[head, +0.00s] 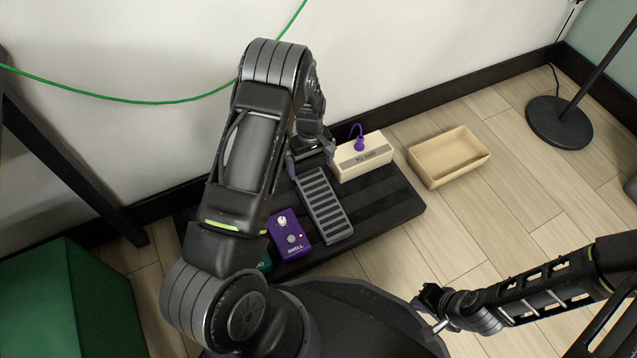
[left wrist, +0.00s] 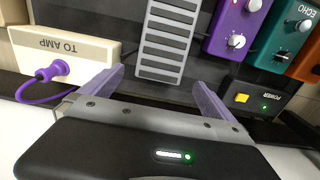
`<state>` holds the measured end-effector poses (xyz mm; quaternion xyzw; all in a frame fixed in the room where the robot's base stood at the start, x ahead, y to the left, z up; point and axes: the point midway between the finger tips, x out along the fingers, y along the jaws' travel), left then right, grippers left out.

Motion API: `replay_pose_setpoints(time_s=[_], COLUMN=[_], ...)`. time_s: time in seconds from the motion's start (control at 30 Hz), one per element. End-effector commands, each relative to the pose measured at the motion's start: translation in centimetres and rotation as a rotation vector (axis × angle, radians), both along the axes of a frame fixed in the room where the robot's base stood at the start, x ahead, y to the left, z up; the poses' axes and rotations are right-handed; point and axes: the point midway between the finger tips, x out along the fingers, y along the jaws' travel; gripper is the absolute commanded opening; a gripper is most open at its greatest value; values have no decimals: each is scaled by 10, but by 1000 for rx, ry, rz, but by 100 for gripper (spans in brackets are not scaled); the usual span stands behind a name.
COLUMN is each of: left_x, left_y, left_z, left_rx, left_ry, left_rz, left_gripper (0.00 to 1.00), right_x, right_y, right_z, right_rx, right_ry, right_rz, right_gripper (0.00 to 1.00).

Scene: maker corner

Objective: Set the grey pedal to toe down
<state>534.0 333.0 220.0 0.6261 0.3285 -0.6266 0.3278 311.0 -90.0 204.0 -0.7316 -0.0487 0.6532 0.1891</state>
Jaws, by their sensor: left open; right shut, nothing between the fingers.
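The grey pedal (head: 325,207) is a long plate with dark ribbed treads on the black pedalboard (head: 385,205). Its tilt is hard to tell. My left gripper (head: 311,162) is open at the pedal's far end, the one nearer the wall. In the left wrist view the grey pedal (left wrist: 166,42) lies ahead, with its near end between the lines of the two spread purple fingers (left wrist: 158,82). Nothing is held, and I cannot tell whether they touch it. My right gripper (head: 430,300) is shut and empty, off the board at the lower right.
A cream TO AMP box (head: 362,157) with a purple plug stands right of the pedal. A purple SWELL pedal (head: 289,236) stands left. The left wrist view shows a POWER box (left wrist: 256,98) and ECHO pedal (left wrist: 285,35). A wooden tray (head: 448,157) sits on the floor.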

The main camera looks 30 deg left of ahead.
Motion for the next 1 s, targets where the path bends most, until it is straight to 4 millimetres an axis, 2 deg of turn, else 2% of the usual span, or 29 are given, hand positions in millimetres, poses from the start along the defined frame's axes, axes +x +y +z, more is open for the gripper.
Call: replay_pose_setpoints(time_s=[0.37, 0.57, 0.8, 1.0], left_x=[0, -1, -1, 0], left_y=[0, 0, -1, -1], left_z=[-3, -26, -64, -77], left_rx=[-1, -1, -2, -1], left_ry=[1, 1, 1, -1], left_rz=[0, -1, 0, -1], left_gripper=[100, 100, 100, 100], right_x=[0, 2, 5, 6], right_y=[0, 0, -1, -1], right_z=[0, -11, -26, -30], right_rx=[0, 2, 5, 7], right_ry=[0, -1, -3, -3], right_rz=[0, -1, -3, -3], right_gripper=[0, 0, 0, 0])
